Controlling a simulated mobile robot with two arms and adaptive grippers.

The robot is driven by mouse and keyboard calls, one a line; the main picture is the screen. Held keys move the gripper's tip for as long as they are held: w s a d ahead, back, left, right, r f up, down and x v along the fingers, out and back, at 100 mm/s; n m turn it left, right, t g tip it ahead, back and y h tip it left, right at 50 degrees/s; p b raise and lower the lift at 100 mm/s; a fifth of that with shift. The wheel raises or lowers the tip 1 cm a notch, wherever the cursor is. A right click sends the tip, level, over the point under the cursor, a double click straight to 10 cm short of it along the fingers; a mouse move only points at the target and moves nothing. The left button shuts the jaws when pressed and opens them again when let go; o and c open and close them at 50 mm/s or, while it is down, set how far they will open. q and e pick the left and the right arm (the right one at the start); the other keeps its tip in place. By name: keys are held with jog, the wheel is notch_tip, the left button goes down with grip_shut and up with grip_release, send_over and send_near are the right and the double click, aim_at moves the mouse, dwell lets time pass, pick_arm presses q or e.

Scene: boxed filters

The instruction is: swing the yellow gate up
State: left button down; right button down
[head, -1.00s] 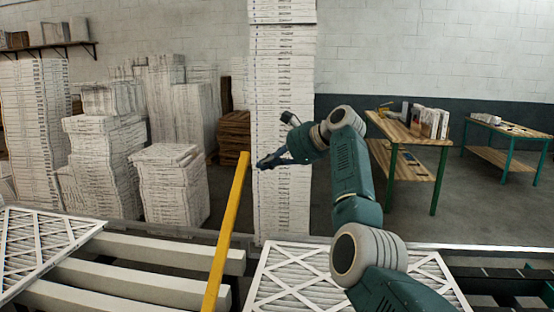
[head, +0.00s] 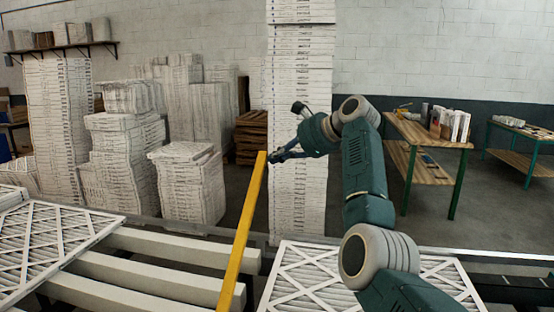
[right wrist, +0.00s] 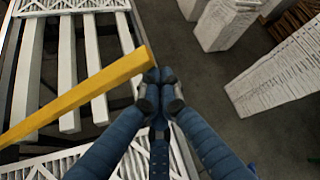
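The yellow gate (head: 243,230) is a long straight bar. In the head view it slants up from the bottom edge, and its upper end is level with my right gripper. My right gripper (head: 276,158) is just right of that upper end. In the right wrist view the fingers of my right gripper (right wrist: 160,78) are together at the tips, with nothing seen between them. There the end of the yellow gate (right wrist: 100,82) lies against or very close to the left fingertip; I cannot tell if they touch. My left gripper is out of view.
A white-framed filter (head: 310,275) lies right of the gate, and another filter (head: 50,245) lies at the left on pale conveyor slats (head: 150,285). A tall white stack (head: 300,100) stands behind the gripper. Wooden tables (head: 425,130) are at the right.

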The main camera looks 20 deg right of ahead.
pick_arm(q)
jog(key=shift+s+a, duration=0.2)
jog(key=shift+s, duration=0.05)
pick_arm(e)
jog(key=r, duration=0.1)
jog(key=s+a+r, duration=0.2)
jog(key=shift+s+r, duration=0.15)
jog(key=shift+r, duration=0.1)
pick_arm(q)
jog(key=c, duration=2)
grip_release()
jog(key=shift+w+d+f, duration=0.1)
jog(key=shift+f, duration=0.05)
pick_arm(e)
jog(key=shift+d+f, duration=0.1)
jog(key=shift+d, duration=0.1)
